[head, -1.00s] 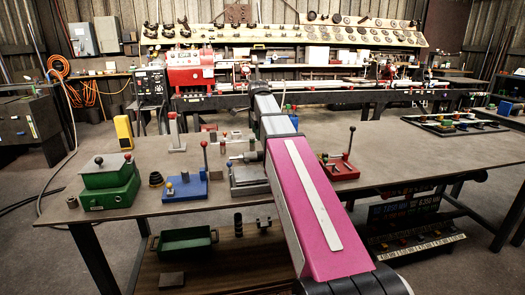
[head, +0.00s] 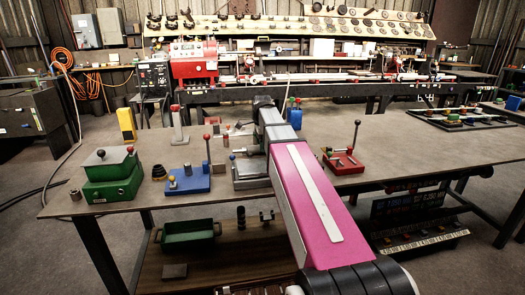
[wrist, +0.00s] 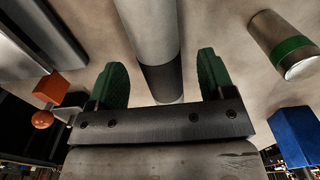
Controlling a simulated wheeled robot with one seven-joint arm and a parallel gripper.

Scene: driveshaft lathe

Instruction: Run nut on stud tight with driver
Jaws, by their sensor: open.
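My gripper (wrist: 161,72) is open in the wrist view, its two green-padded fingers apart. A light grey cylinder (wrist: 147,28) with a dark end band passes between the fingers, with a gap on each side. I cannot tell whether it is the driver. In the head view my arm hides the gripper. Just left of the arm, a grey fixture (head: 248,169) stands on the bench with a horizontal metal part at its top. I cannot make out the nut or the stud.
On the bench (head: 400,150) stand a green box (head: 110,188), a blue fixture (head: 187,183) with a lever, a red lever fixture (head: 343,163) and a yellow block (head: 127,124). The wrist view shows a green-banded cylinder (wrist: 282,45), a blue block (wrist: 294,136) and an orange ball (wrist: 42,119).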

